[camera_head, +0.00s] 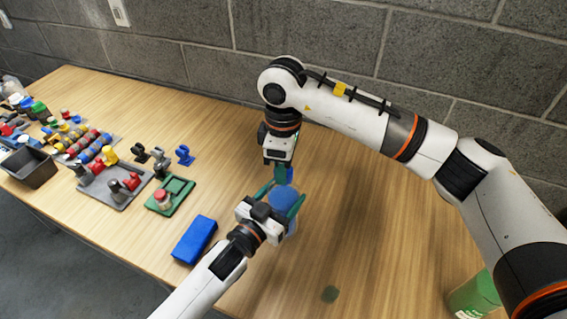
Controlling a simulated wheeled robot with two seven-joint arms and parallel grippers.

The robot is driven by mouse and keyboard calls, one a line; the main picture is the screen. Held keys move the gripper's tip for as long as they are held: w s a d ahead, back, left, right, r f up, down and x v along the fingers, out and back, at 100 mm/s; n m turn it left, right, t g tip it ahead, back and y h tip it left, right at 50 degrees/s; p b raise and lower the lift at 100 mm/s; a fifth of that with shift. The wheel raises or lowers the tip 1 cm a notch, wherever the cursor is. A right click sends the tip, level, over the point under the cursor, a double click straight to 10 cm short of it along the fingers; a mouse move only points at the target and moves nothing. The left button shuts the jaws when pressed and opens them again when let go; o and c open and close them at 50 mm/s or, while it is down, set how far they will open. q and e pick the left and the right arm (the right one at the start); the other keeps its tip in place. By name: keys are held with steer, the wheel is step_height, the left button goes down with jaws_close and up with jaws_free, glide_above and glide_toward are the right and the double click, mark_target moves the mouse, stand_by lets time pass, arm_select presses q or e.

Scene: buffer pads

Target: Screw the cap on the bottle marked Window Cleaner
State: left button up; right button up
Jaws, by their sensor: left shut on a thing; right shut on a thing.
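A blue bottle (283,199) stands near the middle of the table; no label on it is readable. My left gripper (282,203) reaches in from the lower left and is shut around the bottle's body, one finger on each side. My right gripper (281,172) comes down from above, directly over the bottle's top. It is shut on a small blue piece (289,175) that looks like the cap. The fingers partly hide it, and I cannot tell whether it touches the bottle's neck.
A blue block (195,239), a green fixture (170,194), a grey board (113,187) and a dark bin (30,167) lie left.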

stand_by(0.3)
steer(key=o, duration=0.9)
steer(key=shift+o, duration=0.2)
steer(key=shift+r, duration=2.25)
steer(key=shift+c, duration=0.4)
